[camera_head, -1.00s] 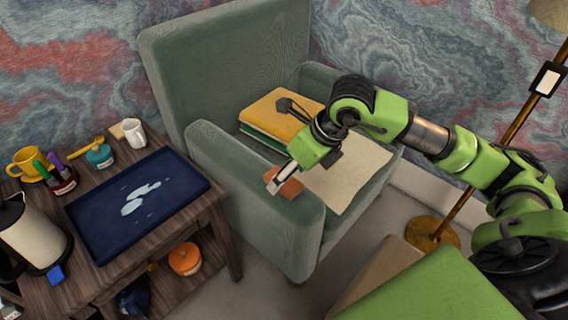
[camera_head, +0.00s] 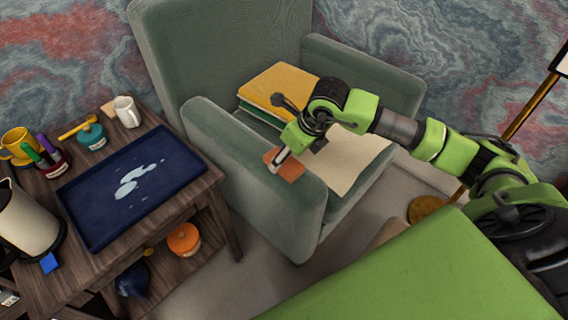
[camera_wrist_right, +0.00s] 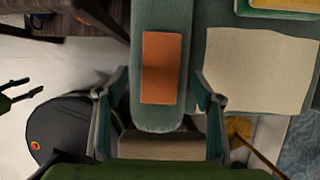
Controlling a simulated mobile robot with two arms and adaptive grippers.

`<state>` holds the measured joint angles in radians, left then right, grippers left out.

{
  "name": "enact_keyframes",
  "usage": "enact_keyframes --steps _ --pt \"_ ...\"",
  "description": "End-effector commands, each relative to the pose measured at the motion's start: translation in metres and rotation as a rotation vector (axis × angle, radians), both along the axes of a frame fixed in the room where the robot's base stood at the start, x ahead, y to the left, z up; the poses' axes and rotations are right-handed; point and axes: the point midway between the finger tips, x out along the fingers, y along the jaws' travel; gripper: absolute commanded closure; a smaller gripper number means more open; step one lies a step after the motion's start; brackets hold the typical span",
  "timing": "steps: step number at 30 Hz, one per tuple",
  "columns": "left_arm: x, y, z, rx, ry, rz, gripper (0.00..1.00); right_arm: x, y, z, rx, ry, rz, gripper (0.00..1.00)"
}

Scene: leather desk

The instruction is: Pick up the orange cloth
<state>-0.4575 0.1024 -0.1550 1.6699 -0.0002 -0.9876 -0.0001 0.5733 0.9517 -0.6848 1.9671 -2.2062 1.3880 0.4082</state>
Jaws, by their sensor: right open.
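The orange cloth (camera_head: 291,171) lies flat on top of the green armchair's left armrest. In the right wrist view it is a folded rectangle (camera_wrist_right: 162,68) lying lengthwise along the armrest. My right gripper (camera_head: 279,158) is above the cloth and hides part of it in the head view. In the right wrist view its fingers (camera_wrist_right: 161,90) are spread wide on either side of the armrest, with nothing between them held. A dark pronged part at the left edge of that view looks like my left gripper (camera_wrist_right: 22,95); its jaws are unclear.
The armchair (camera_head: 220,150) holds a beige cloth (camera_head: 350,165) and a yellow book stack (camera_head: 278,85) on its seat. Left of it, a wooden side table carries a blue tray (camera_head: 85,222), mugs, jars and a kettle (camera_head: 25,220). A floor lamp stands at right.

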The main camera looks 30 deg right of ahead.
Motion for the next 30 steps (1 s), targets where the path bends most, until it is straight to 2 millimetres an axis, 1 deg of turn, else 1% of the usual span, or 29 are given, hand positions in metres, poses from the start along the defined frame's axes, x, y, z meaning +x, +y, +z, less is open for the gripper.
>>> enact_keyframes --steps 1,3,6,13,14,15,17,18,19,30 --pt "0.001 0.0 0.001 -0.001 -0.003 0.0 0.6 0.003 0.001 -0.009 0.001 0.003 0.0 0.39" --pt "0.003 0.0 0.004 0.0 -0.004 0.001 0.6 0.007 0.002 -0.017 0.002 0.001 0.0 0.39" --pt "0.006 -0.001 0.009 -0.001 -0.008 0.001 0.6 0.009 0.003 -0.024 0.002 0.0 0.0 0.39" --pt "0.009 -0.001 0.014 -0.002 -0.017 0.001 0.6 0.01 0.003 -0.026 0.001 -0.001 0.0 0.39" --pt "0.009 -0.001 0.013 -0.002 -0.016 0.001 0.6 0.01 0.003 -0.026 0.001 -0.001 0.0 0.42" --pt "0.008 -0.001 0.013 -0.002 -0.015 0.001 0.6 0.01 0.003 -0.026 0.001 -0.001 0.0 0.52" --pt "0.007 -0.001 0.012 -0.002 -0.012 0.002 0.6 0.01 0.003 -0.026 0.001 -0.001 0.0 0.67" --pt "0.006 -0.001 0.012 -0.001 -0.01 0.001 0.6 0.01 0.003 -0.026 0.001 -0.001 0.0 0.78" --pt "0.005 -0.001 0.011 -0.001 -0.009 0.002 0.6 0.01 0.003 -0.026 0.001 -0.001 0.0 0.8" --pt "0.002 0.0 0.01 0.0 -0.003 0.001 0.6 0.011 0.003 -0.023 0.002 -0.002 0.0 0.8"
